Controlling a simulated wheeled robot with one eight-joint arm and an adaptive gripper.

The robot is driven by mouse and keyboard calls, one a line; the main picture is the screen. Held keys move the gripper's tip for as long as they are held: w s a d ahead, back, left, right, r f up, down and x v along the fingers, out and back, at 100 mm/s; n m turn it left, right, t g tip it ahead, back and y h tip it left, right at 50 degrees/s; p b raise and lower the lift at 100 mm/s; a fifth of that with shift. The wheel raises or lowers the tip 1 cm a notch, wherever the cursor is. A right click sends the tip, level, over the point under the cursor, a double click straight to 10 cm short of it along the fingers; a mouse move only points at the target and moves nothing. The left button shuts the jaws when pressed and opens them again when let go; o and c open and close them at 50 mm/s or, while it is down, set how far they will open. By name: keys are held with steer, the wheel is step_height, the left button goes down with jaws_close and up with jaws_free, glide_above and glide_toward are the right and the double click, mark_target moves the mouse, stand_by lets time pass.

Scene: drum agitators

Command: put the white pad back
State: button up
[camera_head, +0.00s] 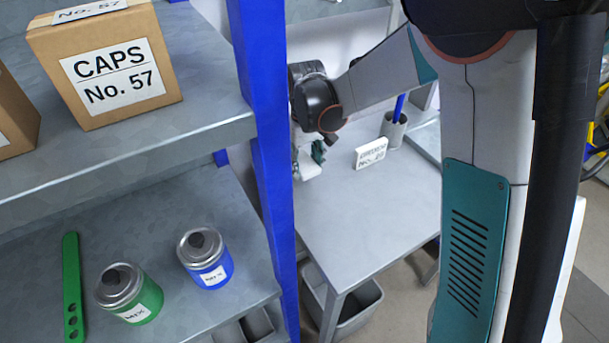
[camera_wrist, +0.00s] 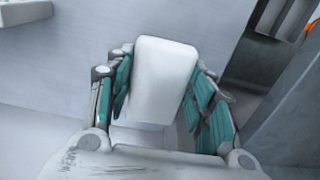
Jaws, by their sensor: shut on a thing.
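The white pad (camera_wrist: 163,75) is a pale block with rounded edges, and it fills the middle of the wrist view. My gripper (camera_wrist: 160,90) is shut on it, with the teal-padded fingers along its left and right sides. In the head view my gripper (camera_head: 316,155) is above the left part of the grey table (camera_head: 365,215), just beyond the blue shelf post. The white piece at its tip (camera_head: 309,172) is small there and partly hidden, so I cannot tell whether it touches the table.
A white label block (camera_head: 371,153) and a grey cup (camera_head: 393,130) with a blue stick stand on the table to the right. The blue post (camera_head: 272,190) is close on the left. Shelves hold a CAPS box (camera_head: 105,65), a green can (camera_head: 130,295) and a blue can (camera_head: 206,262). The table's front is clear.

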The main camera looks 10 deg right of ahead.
steer(key=shift+w+a+f+b, duration=0.15)
steer(key=shift+f+b, duration=0.35)
steer(key=shift+f, duration=0.65)
steer(key=shift+w+d+f+b, duration=0.1)
steer(key=shift+f+b, duration=0.4)
steer(key=shift+f, duration=0.6)
steer(key=shift+r, duration=0.1)
steer(key=o, duration=0.8)
steer(key=shift+f, duration=0.2)
steer(key=shift+c, duration=0.2)
steer(key=o, duration=0.4)
steer(key=shift+o, duration=0.2)
